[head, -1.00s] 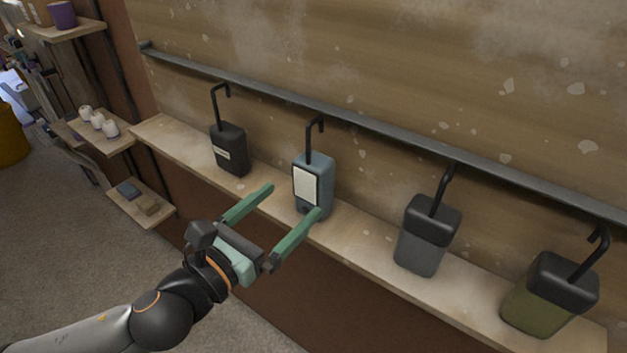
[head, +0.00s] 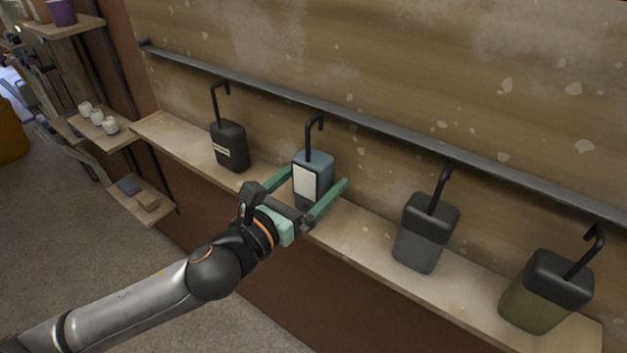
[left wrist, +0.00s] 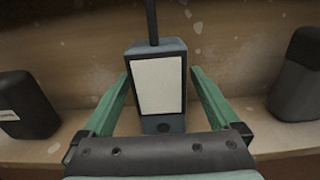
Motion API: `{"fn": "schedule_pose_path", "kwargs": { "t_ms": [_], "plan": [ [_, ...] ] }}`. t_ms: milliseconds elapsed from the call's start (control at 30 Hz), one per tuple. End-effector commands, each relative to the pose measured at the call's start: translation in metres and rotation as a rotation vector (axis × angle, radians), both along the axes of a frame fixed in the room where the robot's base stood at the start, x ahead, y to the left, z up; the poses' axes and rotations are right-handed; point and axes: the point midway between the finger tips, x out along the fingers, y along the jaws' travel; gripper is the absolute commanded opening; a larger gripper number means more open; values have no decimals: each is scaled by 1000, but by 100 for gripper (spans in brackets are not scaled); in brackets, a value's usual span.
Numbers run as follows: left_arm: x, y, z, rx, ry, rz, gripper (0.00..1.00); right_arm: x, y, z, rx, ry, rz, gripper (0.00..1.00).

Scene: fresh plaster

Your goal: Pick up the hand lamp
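The hand lamp (head: 322,164) is a blue-grey block with a white front panel and a black hook on top. It stands upright on the wooden shelf, second from the left in the row. In the left wrist view the lamp (left wrist: 172,47) is centred, its panel facing me. My left gripper (head: 317,177) is open, with one green finger on each side of the lamp. In the left wrist view the gripper (left wrist: 158,74) shows small gaps between its fingers and the lamp. The lamp's lower part is partly hidden behind the gripper in the head view. My right gripper is not in view.
A black hooked container (head: 230,148) stands left of the lamp; a grey one (head: 422,248) and an olive one (head: 538,305) stand to the right. A metal rail (head: 385,132) runs along the wall above the wooden shelf (head: 372,232). Small side shelves are at the left.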

Motion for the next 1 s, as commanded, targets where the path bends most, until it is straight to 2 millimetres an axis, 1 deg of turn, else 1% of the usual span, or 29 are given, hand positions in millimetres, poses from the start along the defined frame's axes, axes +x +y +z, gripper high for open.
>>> {"fn": "schedule_pose_path", "kwargs": {
  "t_ms": [33,67,800,833,1000],
  "plan": [
    [0,0,0,0,0,0,89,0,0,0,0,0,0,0],
    [0,0,0,0,0,0,85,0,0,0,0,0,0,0],
    [0,0,0,0,0,0,2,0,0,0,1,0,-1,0],
    [0,0,0,0,0,0,0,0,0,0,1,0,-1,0],
    [0,0,1,-1,-2,0,0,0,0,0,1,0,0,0]
  ]
}}
